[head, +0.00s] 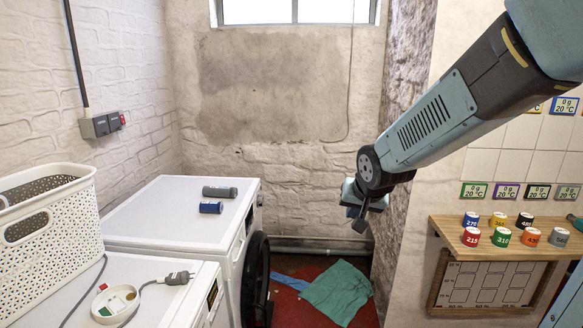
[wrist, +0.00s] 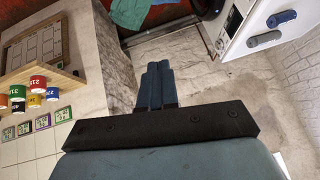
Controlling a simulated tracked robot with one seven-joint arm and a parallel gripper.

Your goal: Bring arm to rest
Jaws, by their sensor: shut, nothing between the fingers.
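My gripper (head: 360,222) hangs in the air at the end of my raised arm in the head view, in front of the far wall and above the floor. It is shut and empty. In the wrist view its two blue fingers (wrist: 158,82) lie together with nothing between them. It touches nothing that I can see, and part of it is hidden behind the wrist joint in the head view.
White washing machines (head: 150,212) at left carry a grey cylinder (head: 220,191) and a blue cylinder (head: 211,207). A white basket (head: 55,240) stands front left. A wooden shelf (head: 470,247) with several coloured labelled weights is at right. A green cloth (head: 338,290) lies on the red floor.

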